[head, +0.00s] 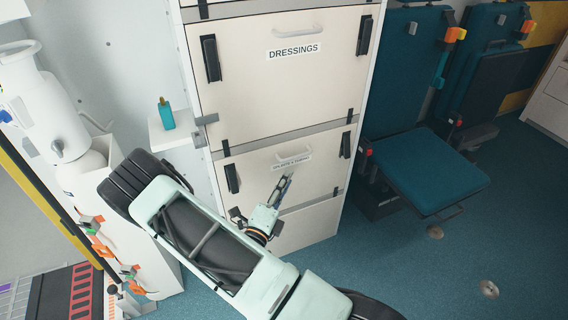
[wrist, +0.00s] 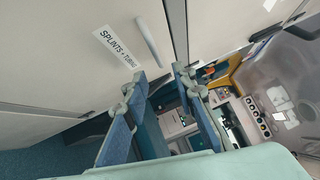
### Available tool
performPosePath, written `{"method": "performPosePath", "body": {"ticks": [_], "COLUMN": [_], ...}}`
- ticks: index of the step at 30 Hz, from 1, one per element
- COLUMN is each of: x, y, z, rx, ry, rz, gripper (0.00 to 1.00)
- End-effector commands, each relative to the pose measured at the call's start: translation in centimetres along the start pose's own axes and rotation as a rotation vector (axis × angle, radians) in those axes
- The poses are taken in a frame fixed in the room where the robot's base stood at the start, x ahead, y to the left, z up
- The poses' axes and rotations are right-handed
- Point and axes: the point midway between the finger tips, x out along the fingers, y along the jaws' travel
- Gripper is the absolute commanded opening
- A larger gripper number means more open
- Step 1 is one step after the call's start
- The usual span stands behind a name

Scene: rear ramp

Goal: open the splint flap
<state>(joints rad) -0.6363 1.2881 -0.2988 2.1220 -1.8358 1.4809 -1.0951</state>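The splint flap (head: 258,172) is a cream cabinet front below the dressings flap, and it looks shut. Its label, reading "SPLINTS + TUBING" (wrist: 117,53), is clear in the wrist view. Beside the label is a pale bar handle (wrist: 150,40), also visible in the head view (head: 291,155). My gripper (head: 288,178) is in front of the flap, just below the label. In the wrist view my gripper (wrist: 160,76) has its two blue-grey fingers apart with nothing between them. The handle lies beyond the fingertips, not between them. Whether a finger touches the flap, I cannot tell.
The dressings flap (head: 285,75) above is shut. Black latches (head: 232,178) flank the splint flap. A teal folding seat (head: 428,172) stands right of the cabinet. A small shelf with a teal bottle (head: 166,114) is at the left.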

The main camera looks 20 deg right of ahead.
Motion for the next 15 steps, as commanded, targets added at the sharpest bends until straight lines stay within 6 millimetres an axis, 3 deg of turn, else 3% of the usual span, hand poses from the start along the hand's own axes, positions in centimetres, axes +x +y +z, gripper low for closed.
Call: {"method": "performPosePath", "body": {"ticks": [5,15], "x": [0.7,6.8], "y": [0.6,0.6], "z": [0.5,0.5], "rx": [-0.028,-0.022], "ry": [-0.029,-0.025], "rz": [-0.001,0.000], "gripper": [0.25,0.25]}}
